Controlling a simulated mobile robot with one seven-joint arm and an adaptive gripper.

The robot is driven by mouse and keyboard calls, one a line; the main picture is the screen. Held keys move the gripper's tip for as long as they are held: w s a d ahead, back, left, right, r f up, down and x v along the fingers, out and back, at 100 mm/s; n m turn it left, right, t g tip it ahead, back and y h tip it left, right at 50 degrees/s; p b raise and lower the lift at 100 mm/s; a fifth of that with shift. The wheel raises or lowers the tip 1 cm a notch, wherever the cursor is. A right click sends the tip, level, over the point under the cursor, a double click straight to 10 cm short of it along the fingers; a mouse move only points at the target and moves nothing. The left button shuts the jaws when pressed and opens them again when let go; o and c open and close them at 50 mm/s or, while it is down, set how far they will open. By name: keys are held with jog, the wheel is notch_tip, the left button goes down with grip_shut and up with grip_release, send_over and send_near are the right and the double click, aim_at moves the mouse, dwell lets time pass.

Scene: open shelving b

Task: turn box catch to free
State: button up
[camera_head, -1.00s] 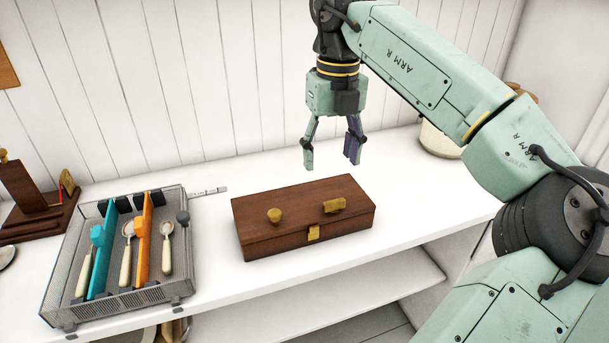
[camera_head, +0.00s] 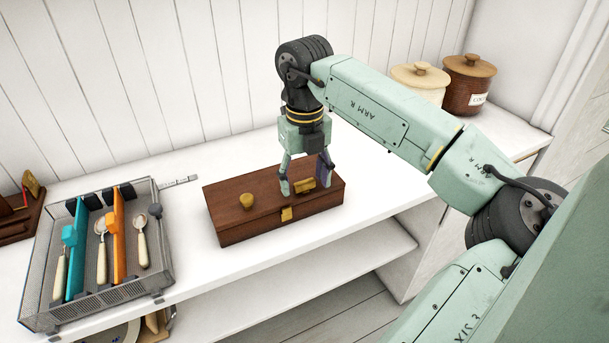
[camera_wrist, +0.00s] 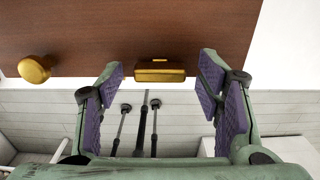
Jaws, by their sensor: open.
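The brown wooden box (camera_head: 245,228) stands closed on the white counter. Its lid carries a round brass knob (camera_head: 247,201) on the left and a brass bar (camera_head: 305,185) on the right. A small brass clasp (camera_head: 286,214) is at the front edge. I cannot tell for certain which brass piece is the catch. My gripper (camera_head: 304,183) points down over the bar, open, one finger to either side. In the wrist view the bar (camera_wrist: 160,71) shows between my open fingers (camera_wrist: 161,78), apart from both. The knob (camera_wrist: 33,69) is left of them.
A grey mesh tray (camera_head: 166,252) with cutlery and coloured dividers stands left of the box. Cream (camera_head: 420,84) and brown (camera_head: 467,89) lidded jars stand at the back right. A lower shelf (camera_head: 300,278) lies below the counter. Counter right of the box is clear.

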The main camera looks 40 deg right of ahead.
jog(key=c, duration=1.2)
jog(key=shift+o, duration=0.2)
jog(key=shift+n+b, duration=0.3)
jog(key=n+b, duration=0.1)
jog(key=n, duration=0.2)
jog(key=shift+n+b, duration=0.35)
jog(key=shift+n, duration=0.05)
jog(key=n+b, duration=0.1)
jog(key=n, duration=0.8)
jog(key=shift+b, duration=0.35)
jog(key=shift+n, duration=2.2)
